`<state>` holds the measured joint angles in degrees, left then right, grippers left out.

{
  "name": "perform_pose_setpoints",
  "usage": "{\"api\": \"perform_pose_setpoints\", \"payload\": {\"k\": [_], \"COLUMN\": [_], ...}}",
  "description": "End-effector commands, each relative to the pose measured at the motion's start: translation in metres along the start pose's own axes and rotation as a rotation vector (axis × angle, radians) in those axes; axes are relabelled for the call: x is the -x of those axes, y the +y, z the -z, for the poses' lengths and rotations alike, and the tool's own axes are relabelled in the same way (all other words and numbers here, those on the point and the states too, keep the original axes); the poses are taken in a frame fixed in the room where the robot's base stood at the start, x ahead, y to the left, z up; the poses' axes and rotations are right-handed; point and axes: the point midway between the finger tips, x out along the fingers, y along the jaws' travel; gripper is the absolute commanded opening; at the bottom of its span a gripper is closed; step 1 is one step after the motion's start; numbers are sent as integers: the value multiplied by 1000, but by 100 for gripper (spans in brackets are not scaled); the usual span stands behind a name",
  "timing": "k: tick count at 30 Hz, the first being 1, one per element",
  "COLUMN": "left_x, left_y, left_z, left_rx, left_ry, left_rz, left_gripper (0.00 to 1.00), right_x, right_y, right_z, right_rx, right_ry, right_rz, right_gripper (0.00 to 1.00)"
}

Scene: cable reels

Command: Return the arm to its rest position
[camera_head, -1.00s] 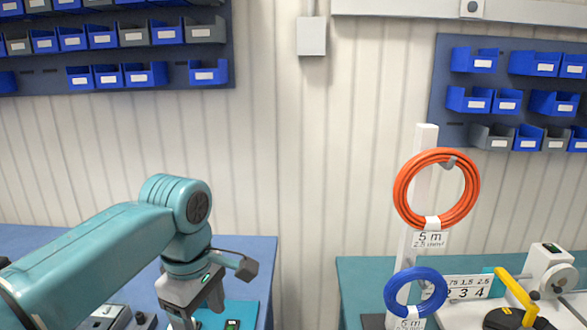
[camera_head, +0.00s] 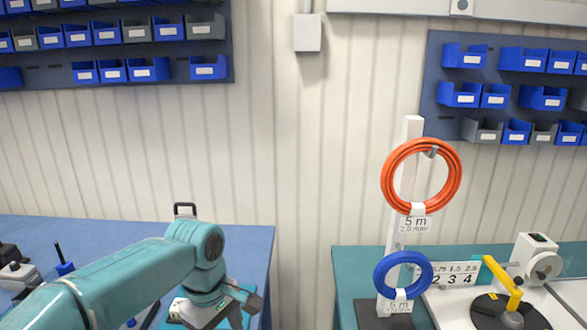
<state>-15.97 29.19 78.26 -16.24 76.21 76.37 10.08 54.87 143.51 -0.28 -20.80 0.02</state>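My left arm (camera_head: 140,270) comes in from the lower left and bends at its teal wrist, low over the blue table. My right arm and gripper are out of view.
An orange cable coil (camera_head: 421,177) and a blue coil (camera_head: 403,275) hang on a white post (camera_head: 407,185) at right. A machine with a yellow handle (camera_head: 502,281) stands beside it. A gap separates the blue table (camera_head: 110,228) from the green one (camera_head: 346,262).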

Motion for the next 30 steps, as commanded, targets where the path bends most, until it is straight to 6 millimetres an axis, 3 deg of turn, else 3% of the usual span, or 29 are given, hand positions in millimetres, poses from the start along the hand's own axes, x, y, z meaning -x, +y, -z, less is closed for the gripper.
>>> {"api": "perform_pose_setpoints", "payload": {"k": [8,11,12,15,18,21,26,27,30], "left_x": [-124,-190,-219,-278,-315,-338,-354,-377,-406], "left_y": [-6,-25,-38,-76,-114,-150,-205,-204,-203], "left_z": [-9,-21,-29,-51,-73,-92,-121,-117,-115], "left_rx": [-244,-364,-416,-530,-617,-687,-787,-795,-796], "left_ry": [-95,-145,-166,-194,-196,-185,-155,-140,-139], "left_rz": [-32,-71,-91,-149,-194,-222,-237,-243,-244], "left_gripper": [68,68,68,68,68,68,68,68,68], "right_x": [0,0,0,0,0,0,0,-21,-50], "right_y": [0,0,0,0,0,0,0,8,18], "right_z": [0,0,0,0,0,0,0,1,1], "right_rx": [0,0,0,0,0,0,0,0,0], "right_ry": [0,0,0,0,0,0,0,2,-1], "right_rz": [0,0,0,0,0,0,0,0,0], "right_gripper": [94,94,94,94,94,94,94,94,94]}}
